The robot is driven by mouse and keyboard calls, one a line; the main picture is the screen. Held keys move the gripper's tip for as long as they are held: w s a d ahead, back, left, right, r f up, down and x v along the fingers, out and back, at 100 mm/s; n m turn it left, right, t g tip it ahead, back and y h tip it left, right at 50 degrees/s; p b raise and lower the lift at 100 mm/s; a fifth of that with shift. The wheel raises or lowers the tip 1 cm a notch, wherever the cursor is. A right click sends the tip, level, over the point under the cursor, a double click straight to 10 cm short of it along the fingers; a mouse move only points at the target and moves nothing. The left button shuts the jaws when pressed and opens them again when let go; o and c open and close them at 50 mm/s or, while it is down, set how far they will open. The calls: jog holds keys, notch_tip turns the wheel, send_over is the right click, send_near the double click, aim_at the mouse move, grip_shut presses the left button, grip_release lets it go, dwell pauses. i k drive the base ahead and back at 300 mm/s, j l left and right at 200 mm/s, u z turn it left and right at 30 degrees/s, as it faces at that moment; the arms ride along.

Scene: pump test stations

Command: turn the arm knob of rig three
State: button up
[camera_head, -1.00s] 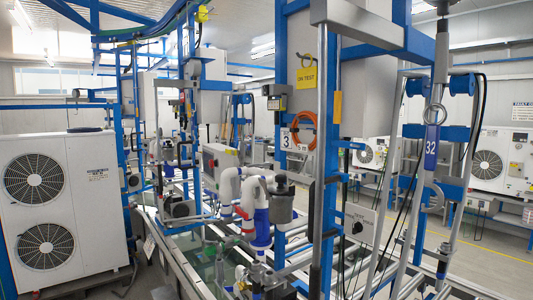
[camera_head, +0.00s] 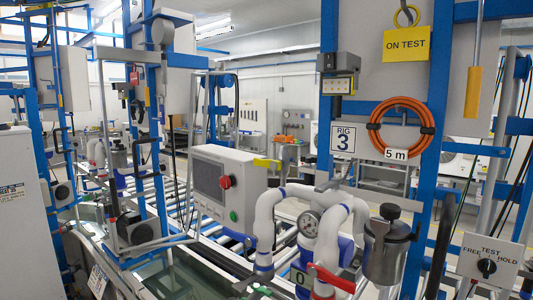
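The rig three sign (camera_head: 343,140) hangs on a blue frame right of centre. At the lower right a pale plate (camera_head: 492,245) reads TEST, FREE and HOLD, with a black knob (camera_head: 486,267) on it. The knob's exact pointing is too small to tell. No label reading "arm" can be made out. A grey control box (camera_head: 222,190) with a dark screen, a red button (camera_head: 225,182) and a green button stands left of the sign. My gripper does not show in this view.
White pipes with a gauge (camera_head: 309,224), a red lever (camera_head: 332,280) and a metal pot (camera_head: 388,250) stand in front of the rig. An orange hose coil (camera_head: 401,128) and a yellow ON TEST sign (camera_head: 406,43) hang on the frame. A glass-topped tank lies at lower left.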

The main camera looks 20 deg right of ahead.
aim_at(309, 159)
jog(key=i+j+z, duration=0.1)
jog(key=i+j, duration=0.7)
jog(key=i+j+z, duration=0.15)
jog(key=i+j, duration=0.6)
jog(key=j, duration=0.1)
